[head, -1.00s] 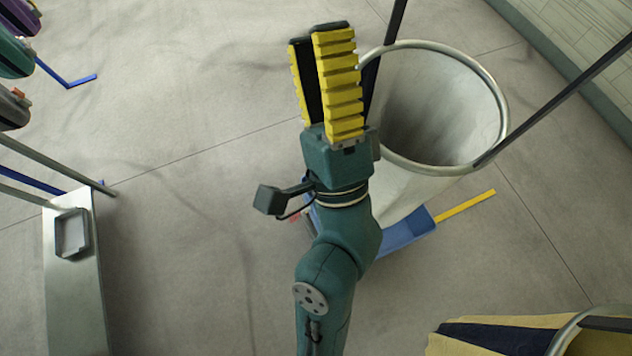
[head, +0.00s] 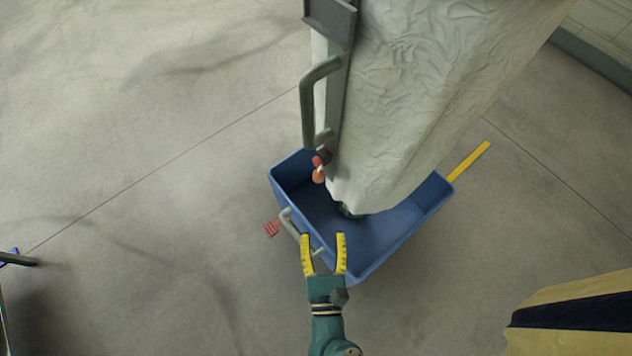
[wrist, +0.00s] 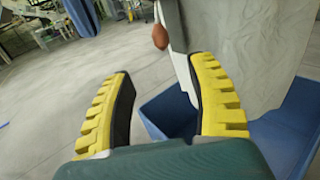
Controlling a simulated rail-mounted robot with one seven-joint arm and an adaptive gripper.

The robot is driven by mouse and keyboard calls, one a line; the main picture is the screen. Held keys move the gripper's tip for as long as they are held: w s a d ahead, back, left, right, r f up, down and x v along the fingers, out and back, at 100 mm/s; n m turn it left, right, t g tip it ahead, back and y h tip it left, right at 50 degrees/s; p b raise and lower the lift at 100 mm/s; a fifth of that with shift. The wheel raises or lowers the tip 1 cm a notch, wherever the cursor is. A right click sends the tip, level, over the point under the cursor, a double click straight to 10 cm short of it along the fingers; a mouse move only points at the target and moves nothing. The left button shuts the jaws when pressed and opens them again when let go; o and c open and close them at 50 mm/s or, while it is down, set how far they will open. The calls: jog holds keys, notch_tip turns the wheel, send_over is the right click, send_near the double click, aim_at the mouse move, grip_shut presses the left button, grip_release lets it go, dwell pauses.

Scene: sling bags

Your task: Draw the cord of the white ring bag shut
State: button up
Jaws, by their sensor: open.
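The white bag (head: 430,90) hangs in the upper part of the head view, its narrow bottom end over a blue bin (head: 285,180). An orange-red knob (head: 318,174) hangs by the bag's left edge, beside a grey upright bar. The wrist view also shows this knob (wrist: 160,37) just beyond my fingertips, with the white bag (wrist: 250,45) to its right. My gripper (head: 323,238) is open, with nothing between its yellow fingers. It is below the knob in the head view, in front of the bin's near edge. The bag's ring is out of view.
A grey bar with a bent handle (head: 308,105) runs down the bag's left side. A light handle (head: 289,222) and a red piece (head: 271,228) are near the bin's left side. A tan and black bag (head: 580,315) is at lower right.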

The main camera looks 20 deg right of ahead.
aim_at(319, 179)
jog(key=p+x, duration=0.1)
jog(key=x, duration=0.7)
jog(key=p+x, duration=0.2)
jog(key=x, duration=0.6)
jog(key=shift+w+d+r, duration=0.1)
jog(key=shift+w+r, duration=0.1)
jog(key=shift+w, duration=0.05)
